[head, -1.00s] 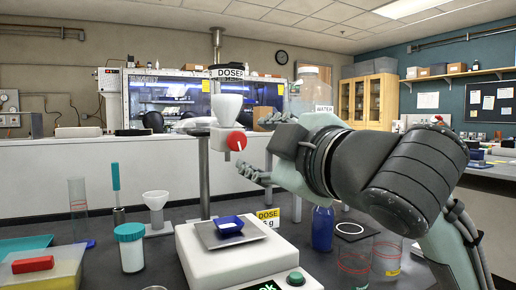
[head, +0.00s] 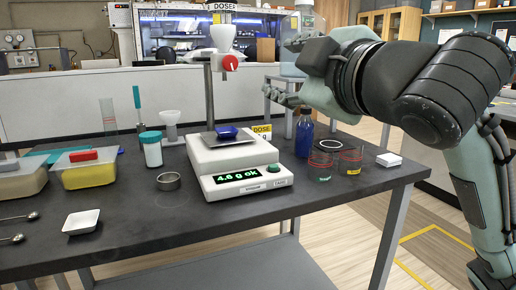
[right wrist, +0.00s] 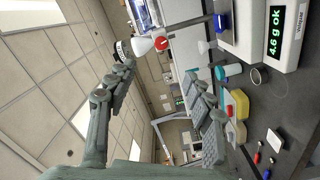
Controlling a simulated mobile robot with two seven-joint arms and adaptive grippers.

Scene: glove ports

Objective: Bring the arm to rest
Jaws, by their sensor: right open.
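My right gripper (head: 279,70) is open and empty in the head view, raised above the table to the right of the doser (head: 223,62) with its red knob. In the right wrist view its two fingers (right wrist: 160,100) stand wide apart with nothing between them. The scale (head: 240,165) stands on the dark table below and reads 4.6 g ok. A blue weighing tray (head: 227,132) sits on the scale's pan. My left gripper is not in view.
A blue bottle (head: 304,135), glass beakers (head: 351,160) and a white block (head: 389,160) stand right of the scale. To its left are a white jar (head: 152,152), a metal ring (head: 168,181), a white dish (head: 81,222) and a yellow-filled tub (head: 90,174). The table's front is mostly bare.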

